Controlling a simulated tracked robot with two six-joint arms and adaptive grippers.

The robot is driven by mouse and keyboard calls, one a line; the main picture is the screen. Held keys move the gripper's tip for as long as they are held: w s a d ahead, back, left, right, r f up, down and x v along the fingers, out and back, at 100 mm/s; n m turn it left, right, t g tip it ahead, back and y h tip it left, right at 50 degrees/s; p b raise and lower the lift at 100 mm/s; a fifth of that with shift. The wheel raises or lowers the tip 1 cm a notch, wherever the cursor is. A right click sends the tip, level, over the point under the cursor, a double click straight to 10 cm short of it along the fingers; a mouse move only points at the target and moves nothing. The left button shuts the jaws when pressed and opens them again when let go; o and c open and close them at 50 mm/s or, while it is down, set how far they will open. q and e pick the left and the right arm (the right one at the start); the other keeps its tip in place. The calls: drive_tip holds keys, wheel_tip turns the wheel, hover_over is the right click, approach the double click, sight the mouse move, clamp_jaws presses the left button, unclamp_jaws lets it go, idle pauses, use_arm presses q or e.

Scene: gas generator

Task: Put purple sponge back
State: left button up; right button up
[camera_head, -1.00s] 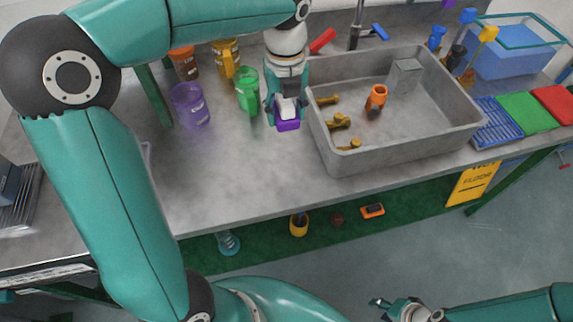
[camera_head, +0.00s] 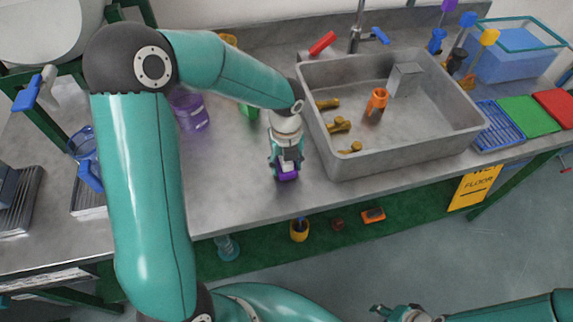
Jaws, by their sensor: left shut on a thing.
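The purple sponge (camera_head: 289,177) shows as a small purple block with a white part above it, at the tips of my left gripper (camera_head: 287,168). My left gripper is shut on it and points down over the grey counter, just left of the sink. Its fingers hide part of the sponge. I cannot tell whether the sponge touches the counter. My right gripper (camera_head: 384,310) is low at the bottom edge, over the floor and away from the counter. It is small and partly cut off, so its opening is unclear.
The grey sink (camera_head: 440,140) holds an orange piece (camera_head: 376,104) and several brass fittings. Blue, green (camera_head: 526,113) and red pads lie right of it. A purple mug (camera_head: 189,112) and a partly hidden green one stand left of my gripper. The front counter strip is clear.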

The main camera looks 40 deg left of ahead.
use_arm(q)
drive_tip(key=shift+f, duration=0.35)
drive_tip(key=shift+f, duration=0.15)
drive_tip(key=o, duration=1.1)
wheel_tip(320, 180, up, 12)
drive_tip(key=shift+r+p, duration=0.2)
drive_tip(key=shift+p, duration=0.2)
